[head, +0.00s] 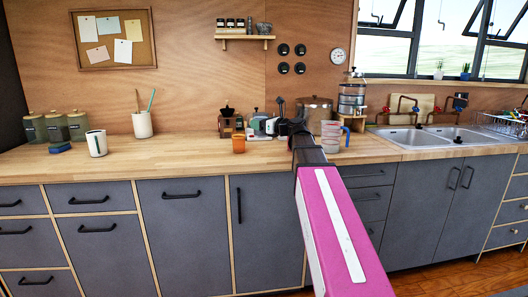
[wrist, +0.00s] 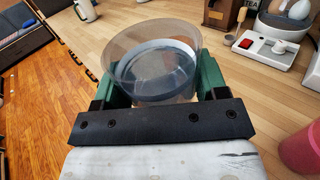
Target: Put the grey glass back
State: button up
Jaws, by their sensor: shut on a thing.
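The grey glass (wrist: 153,62) is see-through and held between the green-lined fingers of my gripper (wrist: 152,82) in the wrist view. Its round rim faces up toward the camera, and one finger presses each side. In the head view my gripper (head: 300,130) is over the wooden counter, left of the stacked cups, and I cannot make out the glass behind my arm. The stack of cups (head: 331,137), pinkish and grey, stands on the counter just right of my gripper. A red cup (wrist: 302,152) is cut off at the right edge of the wrist view.
An orange cup (head: 238,144), a wooden grinder (head: 227,124) and a large pot (head: 315,112) stand nearby. A white device (wrist: 270,48) is right of the glass. The counter (head: 175,152) is clear between the white mug (head: 97,143) and orange cup. The sink (head: 412,138) is right.

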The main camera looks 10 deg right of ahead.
jog(key=shift+w+r, duration=0.25)
jog(key=shift+w+d+f, duration=0.75)
jog(key=shift+w+f, duration=1)
jog(key=shift+f, duration=0.05)
jog(key=shift+w+d+f, duration=0.75)
jog(key=shift+w+f, duration=1)
jog(key=shift+f, duration=0.1)
jog(key=shift+w+d+f, duration=0.75)
jog(key=shift+w+f, duration=1)
jog(key=shift+f, duration=0.05)
jog(key=o, duration=0.9)
jog(key=shift+f, duration=0.1)
jog(key=shift+o, duration=0.2)
jog(key=v, duration=1.2)
